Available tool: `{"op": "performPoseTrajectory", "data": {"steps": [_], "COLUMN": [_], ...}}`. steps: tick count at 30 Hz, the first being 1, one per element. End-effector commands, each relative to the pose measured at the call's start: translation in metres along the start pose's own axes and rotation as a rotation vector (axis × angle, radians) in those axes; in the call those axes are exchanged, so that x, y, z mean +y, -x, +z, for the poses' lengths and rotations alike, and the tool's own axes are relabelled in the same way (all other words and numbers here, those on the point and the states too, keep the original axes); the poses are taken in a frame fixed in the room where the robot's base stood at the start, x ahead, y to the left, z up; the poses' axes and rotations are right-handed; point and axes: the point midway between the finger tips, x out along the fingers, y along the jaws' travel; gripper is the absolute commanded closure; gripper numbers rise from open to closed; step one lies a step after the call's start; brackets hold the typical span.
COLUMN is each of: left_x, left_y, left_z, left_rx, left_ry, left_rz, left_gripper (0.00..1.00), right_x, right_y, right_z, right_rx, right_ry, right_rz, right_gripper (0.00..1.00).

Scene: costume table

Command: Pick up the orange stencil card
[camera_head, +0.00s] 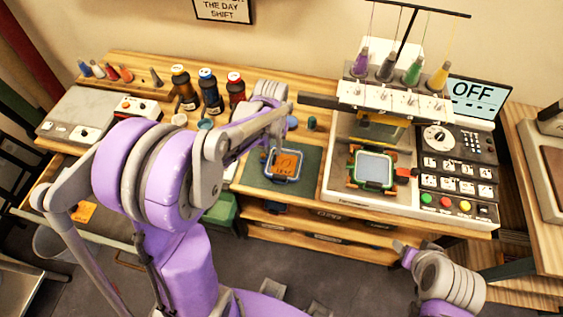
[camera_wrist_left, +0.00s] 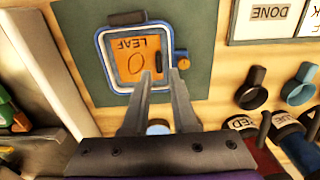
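The orange stencil card (camera_head: 286,164), marked LEAF with a leaf outline, lies inside a blue-and-white rounded frame on a dark green mat (camera_head: 252,178). In the left wrist view, the card (camera_wrist_left: 130,65) reads upside down and has a black tab (camera_wrist_left: 159,54) near its right side. My left gripper (camera_wrist_left: 157,73) is over the frame's near part, with a gap between its fingertips. The tab shows just beyond the tips; I cannot tell whether they touch anything. My right gripper (camera_head: 402,249) is low at the right, apart from the table; its finger opening is unclear.
The embroidery machine (camera_head: 335,196), with a green hoop (camera_head: 373,168), stands right of the mat. Thread cones (camera_head: 208,90) stand behind at the left. Another orange piece (camera_head: 83,211) lies lower left.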

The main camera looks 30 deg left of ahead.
Motion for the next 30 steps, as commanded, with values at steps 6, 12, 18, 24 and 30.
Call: {"op": "performPoseTrajectory", "data": {"steps": [6, 12, 18, 24, 30], "left_x": [0.002, 0.002, 0.002, 0.002, 0.002], "left_y": [-0.030, -0.035, -0.035, -0.035, -0.035], "left_z": [0.000, 0.000, 0.000, 0.000, 0.000], "left_rx": [0.000, 0.000, 0.000, 0.000, 0.000], "left_ry": [-0.001, -0.001, -0.001, -0.001, -0.001], "left_rz": [0.000, 0.000, 0.000, 0.000, 0.000], "left_gripper": [0.74, 0.74, 0.92, 1.00, 1.00], "right_x": [0.000, 0.000, 0.000, 0.000, 0.000], "right_y": [0.000, 0.000, 0.000, 0.000, 0.000], "right_z": [0.000, 0.000, 0.000, 0.000, 0.000], "right_rx": [0.000, 0.000, 0.000, 0.000, 0.000], "right_ry": [0.000, 0.000, 0.000, 0.000, 0.000], "right_rz": [0.000, 0.000, 0.000, 0.000, 0.000], "right_gripper": [0.34, 0.34, 0.34, 0.34, 0.34]}}
